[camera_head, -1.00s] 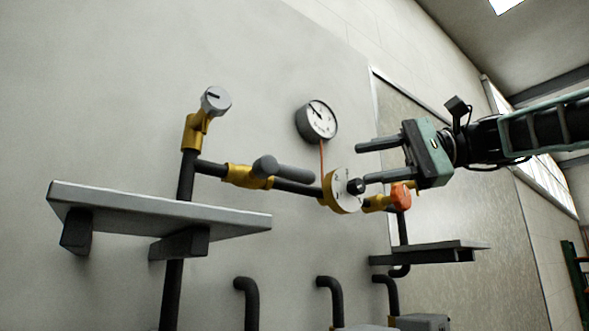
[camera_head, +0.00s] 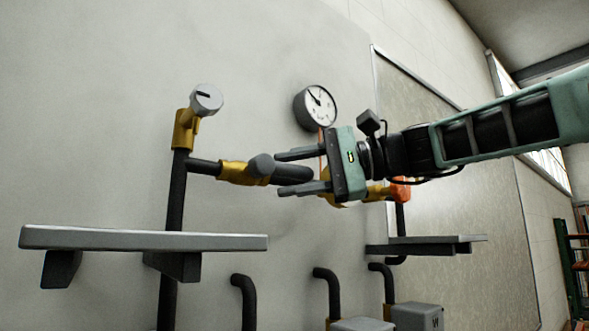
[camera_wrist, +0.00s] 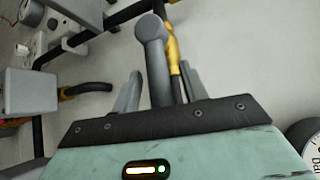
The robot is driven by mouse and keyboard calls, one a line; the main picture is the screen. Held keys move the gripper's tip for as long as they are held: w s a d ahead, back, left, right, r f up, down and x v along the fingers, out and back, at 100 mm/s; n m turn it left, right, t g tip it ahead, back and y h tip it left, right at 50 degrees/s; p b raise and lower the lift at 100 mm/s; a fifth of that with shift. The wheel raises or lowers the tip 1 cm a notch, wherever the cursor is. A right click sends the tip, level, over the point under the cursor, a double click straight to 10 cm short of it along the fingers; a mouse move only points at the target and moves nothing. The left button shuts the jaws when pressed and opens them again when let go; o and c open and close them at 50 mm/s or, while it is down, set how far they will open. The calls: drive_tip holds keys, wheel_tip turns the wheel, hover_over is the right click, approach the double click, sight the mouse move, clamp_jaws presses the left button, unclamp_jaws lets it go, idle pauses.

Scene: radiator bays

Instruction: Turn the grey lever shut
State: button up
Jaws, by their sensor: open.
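The grey lever (camera_head: 262,166) sits on a brass valve body (camera_head: 233,173) in the dark pipe run on the wall. Its handle points right, along the pipe. My gripper (camera_head: 280,173) is open and comes in from the right, with one finger above the handle and one below it in the picture. In the wrist view the lever (camera_wrist: 152,45) runs down between my two spread fingers (camera_wrist: 160,92), with a gap on each side. The palm hides the brass fitting to the right of the lever in part.
A dial gauge (camera_head: 315,108) hangs just above my gripper. A silver-grey knob (camera_head: 207,99) tops the left riser. An orange knob (camera_head: 400,190) is behind my gripper. A grey shelf (camera_head: 140,240) juts out below left, and a smaller one (camera_head: 425,246) lies below right.

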clamp_jaws()
drive_tip(key=shift+f, duration=0.1)
